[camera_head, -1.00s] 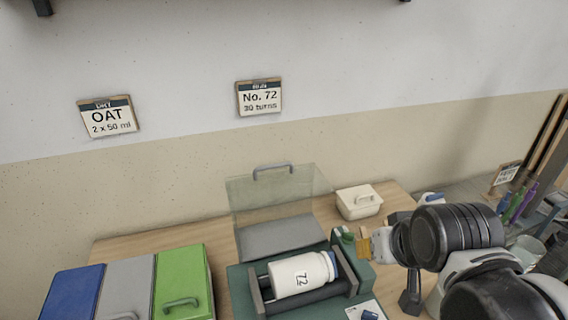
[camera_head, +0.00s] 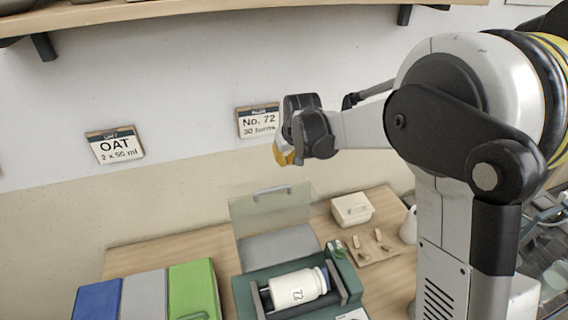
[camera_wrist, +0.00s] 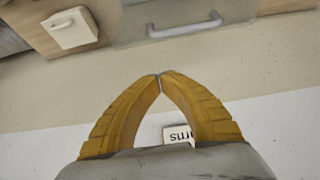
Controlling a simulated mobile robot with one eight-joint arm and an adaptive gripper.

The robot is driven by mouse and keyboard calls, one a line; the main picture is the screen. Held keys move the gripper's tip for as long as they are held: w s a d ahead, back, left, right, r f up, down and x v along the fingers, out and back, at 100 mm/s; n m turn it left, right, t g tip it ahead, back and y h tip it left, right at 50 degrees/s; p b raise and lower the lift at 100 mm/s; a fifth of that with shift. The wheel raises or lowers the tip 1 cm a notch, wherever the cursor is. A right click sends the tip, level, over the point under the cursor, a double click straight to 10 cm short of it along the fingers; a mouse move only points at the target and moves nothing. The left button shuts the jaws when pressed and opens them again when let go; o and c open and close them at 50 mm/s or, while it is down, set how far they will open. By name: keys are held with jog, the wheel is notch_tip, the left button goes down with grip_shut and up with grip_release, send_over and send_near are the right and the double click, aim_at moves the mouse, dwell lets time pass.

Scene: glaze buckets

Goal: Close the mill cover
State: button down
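The mill (camera_head: 242,291) is a green base with dark rollers, and a white jar (camera_head: 297,288) marked 72 lies on them. Its translucent cover (camera_head: 270,214) stands open, upright at the back, with a grey handle (camera_head: 271,190) along its top edge. The handle also shows at the top of the wrist view (camera_wrist: 185,26). My gripper (camera_head: 283,156) is in front of the wall, above the cover and apart from it. In the wrist view its yellow fingers (camera_wrist: 160,76) meet at the tips with nothing between them.
Blue (camera_head: 98,302), grey (camera_head: 143,298) and green (camera_head: 193,288) lidded bins stand left of the mill. A cream lidded box (camera_head: 352,209) and a wooden board (camera_head: 374,248) with small pegs are at right. Two signs hang on the wall, below a shelf (camera_head: 200,10).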

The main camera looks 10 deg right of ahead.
jog(key=d+b+x, duration=0.1)
jog(key=x, duration=0.9)
jog(key=s, duration=0.2)
jog(key=s+r, duration=0.1)
jog(key=s, duration=0.1)
jog(key=shift+r, duration=0.25)
jog(key=shift+a+f, duration=0.1)
jog(key=shift+s, duration=0.1)
